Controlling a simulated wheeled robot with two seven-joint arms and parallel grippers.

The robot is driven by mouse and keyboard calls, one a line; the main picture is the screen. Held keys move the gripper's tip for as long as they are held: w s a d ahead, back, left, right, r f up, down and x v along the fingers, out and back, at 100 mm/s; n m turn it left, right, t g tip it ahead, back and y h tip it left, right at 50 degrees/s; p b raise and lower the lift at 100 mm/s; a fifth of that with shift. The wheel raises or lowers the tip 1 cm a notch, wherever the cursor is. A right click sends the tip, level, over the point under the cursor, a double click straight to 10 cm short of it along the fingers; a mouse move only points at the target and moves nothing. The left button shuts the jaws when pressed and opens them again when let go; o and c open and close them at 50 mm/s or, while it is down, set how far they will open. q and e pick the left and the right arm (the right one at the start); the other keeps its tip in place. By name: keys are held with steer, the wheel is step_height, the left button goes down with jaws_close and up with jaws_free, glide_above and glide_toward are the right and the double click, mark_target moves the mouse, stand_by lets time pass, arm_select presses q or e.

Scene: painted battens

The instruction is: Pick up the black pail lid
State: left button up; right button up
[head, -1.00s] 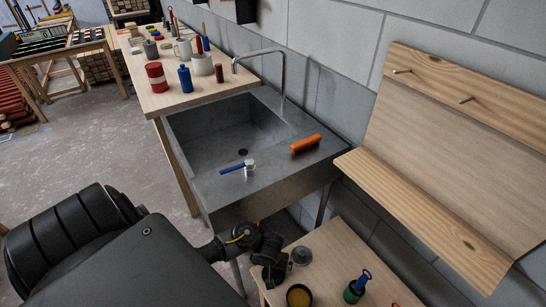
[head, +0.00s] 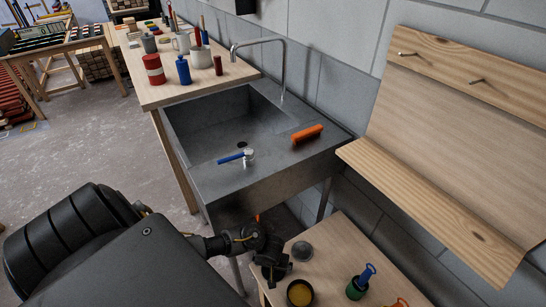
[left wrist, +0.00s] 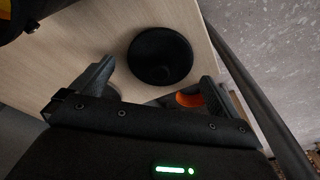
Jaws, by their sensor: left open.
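The black pail lid (head: 302,250) is a small dark disc lying flat on the low wooden table in the head view. In the left wrist view the lid (left wrist: 160,52) is a round black shape on the pale wood, ahead of and between my fingers. My left gripper (head: 272,266) hangs at the table's left edge, just left of the lid. Its two fingers (left wrist: 158,72) are spread apart with nothing held between them. I cannot tell the exact height gap. My right gripper is in neither view.
A black pail of yellow contents (head: 300,293) stands close to my left gripper. A green pot with a blue handle (head: 358,284) is further right on the low table (head: 335,262). The steel sink (head: 250,205) rises behind. An orange object (left wrist: 188,99) shows beyond the table edge.

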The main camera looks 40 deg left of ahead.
arm_select(q)
step_height(320, 180, down, 2)
steer(key=shift+w+a+f, duration=0.1)
steer(key=shift+w, duration=0.05)
steer(key=c, duration=0.9)
